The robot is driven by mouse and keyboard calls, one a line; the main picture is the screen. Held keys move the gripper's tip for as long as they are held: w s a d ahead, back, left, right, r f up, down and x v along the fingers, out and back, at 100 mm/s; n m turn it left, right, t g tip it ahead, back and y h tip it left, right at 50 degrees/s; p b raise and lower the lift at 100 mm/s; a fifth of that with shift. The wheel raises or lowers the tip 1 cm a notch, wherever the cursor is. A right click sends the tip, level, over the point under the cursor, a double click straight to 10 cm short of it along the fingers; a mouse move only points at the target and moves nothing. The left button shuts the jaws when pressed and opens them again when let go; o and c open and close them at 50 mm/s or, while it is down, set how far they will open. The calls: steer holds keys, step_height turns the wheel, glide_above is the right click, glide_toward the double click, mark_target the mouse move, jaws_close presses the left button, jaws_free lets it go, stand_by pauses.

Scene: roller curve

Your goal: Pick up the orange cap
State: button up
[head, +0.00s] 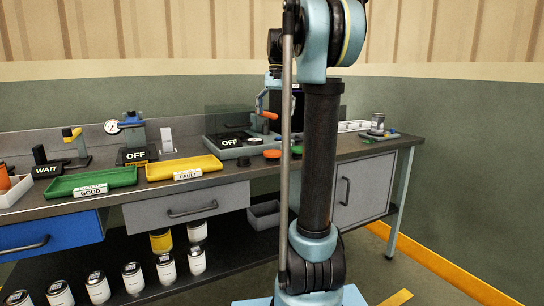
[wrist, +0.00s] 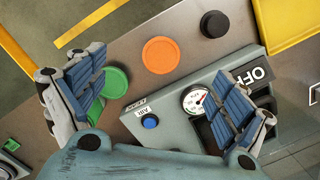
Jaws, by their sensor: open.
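The orange cap (wrist: 161,55) is a flat round disc lying on the workbench in the wrist view. In the head view the orange cap (head: 272,153) lies near the front edge of the bench, beside my arm. A green cap (wrist: 115,82) lies to its lower left and a black cap (wrist: 214,24) to its upper right in the wrist view. My gripper (wrist: 155,92) is open and empty, its blue-padded fingers spread wide. The orange cap shows beyond the gap between them, apart from both. The left finger overlaps the edge of the green cap. My arm hides part of the bench in the head view.
A grey test fixture with a gauge (wrist: 194,101), a blue button (wrist: 149,122) and an OFF sign (wrist: 253,75) stands close to the caps. A yellow tray (head: 184,168) and a green tray (head: 92,181) lie to the left.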

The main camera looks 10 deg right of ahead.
glide_toward(273, 152)
steer(key=shift+m+g, duration=0.3)
steer(key=f, duration=0.8)
steer(key=shift+s+a, duration=0.15)
steer(key=shift+a, duration=0.1)
steer(key=c, duration=0.8)
